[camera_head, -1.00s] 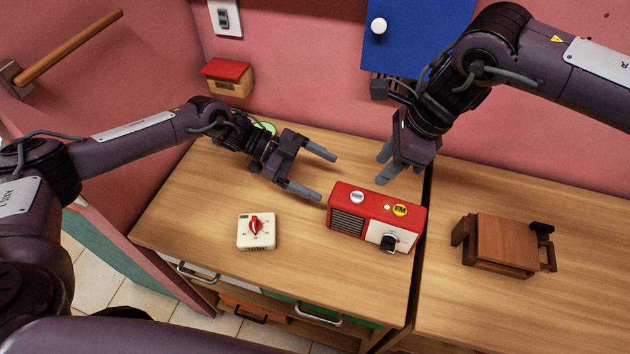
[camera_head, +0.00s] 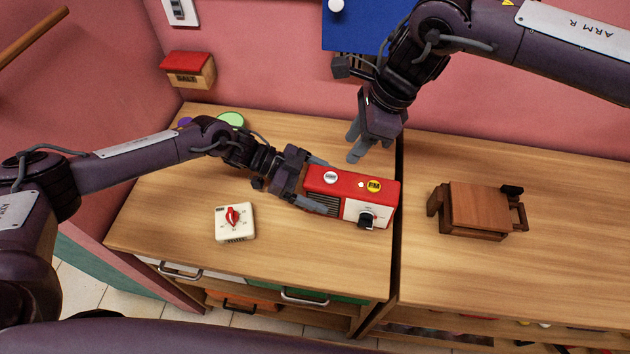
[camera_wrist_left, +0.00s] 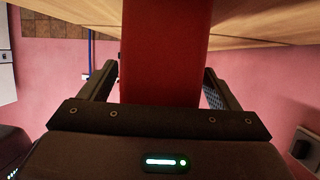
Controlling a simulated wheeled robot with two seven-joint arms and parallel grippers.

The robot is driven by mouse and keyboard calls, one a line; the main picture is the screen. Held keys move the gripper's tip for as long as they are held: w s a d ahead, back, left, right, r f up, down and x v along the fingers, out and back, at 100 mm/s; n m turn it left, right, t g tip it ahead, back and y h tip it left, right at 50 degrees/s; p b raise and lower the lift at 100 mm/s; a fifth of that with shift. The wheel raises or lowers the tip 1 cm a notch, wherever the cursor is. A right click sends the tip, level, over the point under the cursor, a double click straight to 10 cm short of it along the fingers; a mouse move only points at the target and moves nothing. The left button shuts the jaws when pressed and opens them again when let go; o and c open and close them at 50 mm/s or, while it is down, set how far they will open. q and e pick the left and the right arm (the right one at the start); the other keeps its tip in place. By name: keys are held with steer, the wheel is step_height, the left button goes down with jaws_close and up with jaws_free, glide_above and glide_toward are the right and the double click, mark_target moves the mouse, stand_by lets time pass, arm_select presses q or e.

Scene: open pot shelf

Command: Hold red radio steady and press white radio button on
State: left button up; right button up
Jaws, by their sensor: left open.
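The red radio (camera_head: 337,174) stands on the wooden table in the head view, with a dark grille, a black knob, a yellow FM badge and a white round button (camera_head: 330,177) on top. In the left wrist view the radio's red end (camera_wrist_left: 165,50) lies between the fingers. My left gripper (camera_head: 318,184) is open around the radio's left end, one finger at the back and one at the front. My right gripper (camera_head: 355,148) is above and behind the radio, apart from it, pointing down. Its two fingers are close together, and their gap is hard to judge.
A white timer (camera_head: 234,222) with a red dial sits front left of the radio. A wooden stand-like object (camera_head: 475,208) is on the right tabletop. A red-lidded salt box (camera_head: 188,70) hangs on the wall. The tabletop in front of the radio is clear.

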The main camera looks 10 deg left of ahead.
arm_select(q)
steer(key=c, duration=1.6)
arm_select(e)
steer(key=shift+c, duration=0.2)
arm_select(q)
steer(key=shift+o, duration=0.2)
arm_select(e)
jaws_close()
